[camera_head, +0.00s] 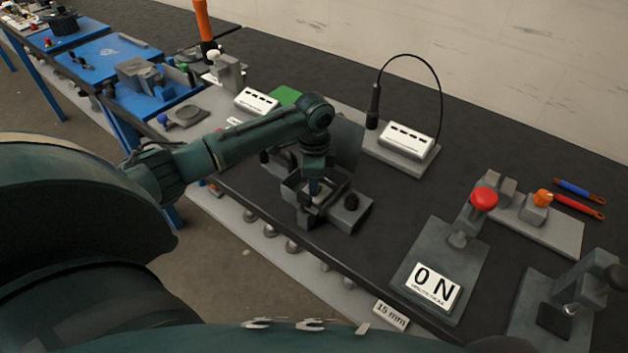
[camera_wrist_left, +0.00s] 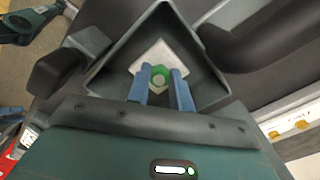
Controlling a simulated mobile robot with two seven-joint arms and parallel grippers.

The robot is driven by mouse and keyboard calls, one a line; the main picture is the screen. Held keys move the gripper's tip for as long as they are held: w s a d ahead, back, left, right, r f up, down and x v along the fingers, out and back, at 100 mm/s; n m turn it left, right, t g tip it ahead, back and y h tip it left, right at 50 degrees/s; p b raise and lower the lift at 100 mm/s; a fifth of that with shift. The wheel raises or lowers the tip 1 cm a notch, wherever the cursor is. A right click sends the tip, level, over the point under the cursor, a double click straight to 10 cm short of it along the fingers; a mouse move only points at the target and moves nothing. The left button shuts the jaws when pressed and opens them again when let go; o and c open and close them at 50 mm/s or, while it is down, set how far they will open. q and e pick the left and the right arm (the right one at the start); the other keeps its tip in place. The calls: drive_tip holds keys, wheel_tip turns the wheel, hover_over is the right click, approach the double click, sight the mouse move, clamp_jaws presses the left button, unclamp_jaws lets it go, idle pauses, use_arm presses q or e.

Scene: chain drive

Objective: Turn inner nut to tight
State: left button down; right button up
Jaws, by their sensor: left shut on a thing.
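A grey open-topped housing (camera_head: 299,209) stands on the dark bench in the middle of the head view. In the left wrist view the housing (camera_wrist_left: 118,52) fills the middle, with a pale square plate (camera_wrist_left: 160,50) inside it. A green nut (camera_wrist_left: 159,69) around a grey round end sits over this plate. My left gripper (camera_head: 314,188) points down into the housing. In the left wrist view its blue fingers (camera_wrist_left: 159,86) are shut on the green nut, one at each side. The head view hides the nut behind the gripper and housing walls. My right gripper is not in view.
A white box with a cabled probe (camera_head: 405,139) stands behind.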

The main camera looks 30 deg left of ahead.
use_arm(q)
drive_tip(key=m, duration=0.3)
drive_tip(key=shift+w+r+m, duration=0.15)
drive_tip(key=shift+m, duration=0.25)
idle(0.9)
drive_tip(key=c, duration=1.2)
unclamp_jaws()
drive_tip(key=shift+c, duration=0.2)
wheel_tip(320, 180, up, 13)
drive_tip(key=b, duration=0.1)
